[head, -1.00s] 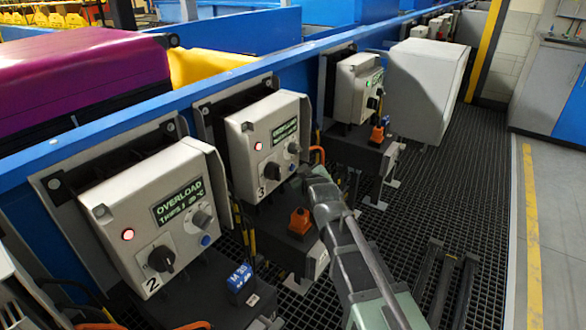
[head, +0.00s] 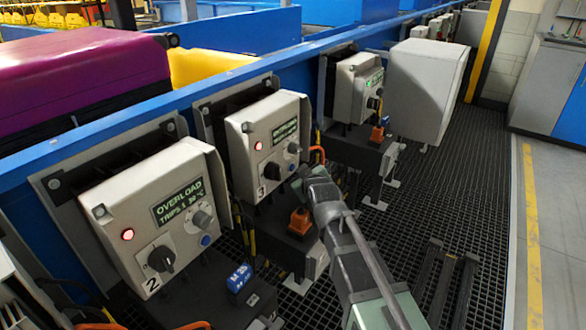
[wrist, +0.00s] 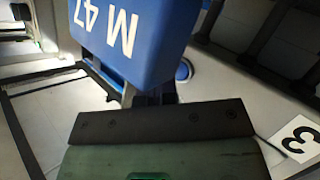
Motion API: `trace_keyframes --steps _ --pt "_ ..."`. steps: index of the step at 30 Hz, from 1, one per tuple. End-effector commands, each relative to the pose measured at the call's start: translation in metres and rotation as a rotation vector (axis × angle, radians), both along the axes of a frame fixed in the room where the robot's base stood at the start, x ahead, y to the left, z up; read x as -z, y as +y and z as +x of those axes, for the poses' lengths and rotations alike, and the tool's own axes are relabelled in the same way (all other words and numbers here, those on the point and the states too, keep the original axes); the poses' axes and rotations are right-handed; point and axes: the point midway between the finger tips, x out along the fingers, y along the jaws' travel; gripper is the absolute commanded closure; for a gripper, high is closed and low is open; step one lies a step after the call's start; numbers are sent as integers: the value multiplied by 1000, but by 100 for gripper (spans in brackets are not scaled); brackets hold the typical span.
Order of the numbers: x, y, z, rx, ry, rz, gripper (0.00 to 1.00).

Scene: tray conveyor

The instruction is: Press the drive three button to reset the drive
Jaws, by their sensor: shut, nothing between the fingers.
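The drive three box (head: 240,150) is a pale grey cabinet marked "3", with a lit red lamp (head: 258,145), a green-lettered display (head: 285,130) and dark knobs. My gripper (head: 303,175) is shut and empty, its tip close to the lower right of this box's face. In the wrist view a blue round button (wrist: 184,70) with a pale ring shows just beyond my gripper's fingers (wrist: 158,95), partly covered by a blue block. The "3" label (wrist: 300,138) is at the right. I cannot tell whether the fingertips touch the button; my gripper hides it in the head view.
A blue block marked "M 47" (wrist: 130,28) fills the upper wrist view close to the fingers. The drive two box (head: 135,205), reading OVERLOAD, is at left; another drive box (head: 345,90) stands behind.

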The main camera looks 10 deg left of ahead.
Motion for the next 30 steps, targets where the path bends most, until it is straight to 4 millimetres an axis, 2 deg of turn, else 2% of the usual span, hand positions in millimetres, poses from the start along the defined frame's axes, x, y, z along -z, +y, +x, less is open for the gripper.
trace_keyframes --steps 30 --pt "0 10 5 0 0 0 100"
